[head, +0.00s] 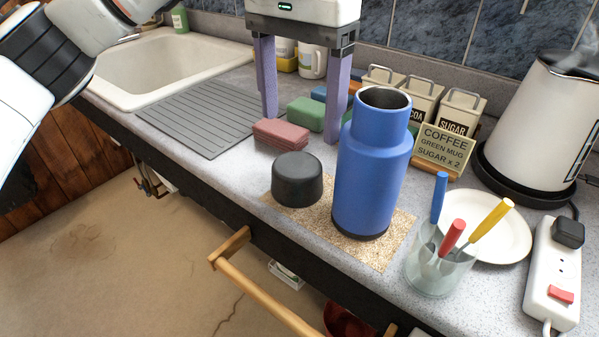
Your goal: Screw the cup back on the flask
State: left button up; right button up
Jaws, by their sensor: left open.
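The blue flask (367,180) stands upright on a cork mat (394,243), and its steel-rimmed mouth is open at the top. A dark grey, round cup (297,180) sits to its left on the mat's left part, with a flat closed face up. My left gripper (301,128) points down behind the cup and flask, its two purple fingers wide apart. The gap between the fingers holds nothing; the sponges show through it. My right gripper is out of view.
A glass of coloured-handled cutlery (440,265), a plate (500,232), a power strip (553,270) and a kettle (530,120) crowd the right. Canisters (420,98) and a coffee sign (444,149) stand behind. Sponges (281,134) lie near the drainboard (190,115) and sink.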

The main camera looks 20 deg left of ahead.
aim_at(295, 166)
pick_arm(q)
notch_tip(295, 166, down, 5)
jog(key=shift+f, duration=0.1)
dwell(0.5)
jog(key=f, duration=0.4)
jog(key=shift+s+a, duration=0.2)
jog(key=shift+a, duration=0.1)
jog(key=shift+f, duration=0.6)
jog(key=shift+c, duration=0.2)
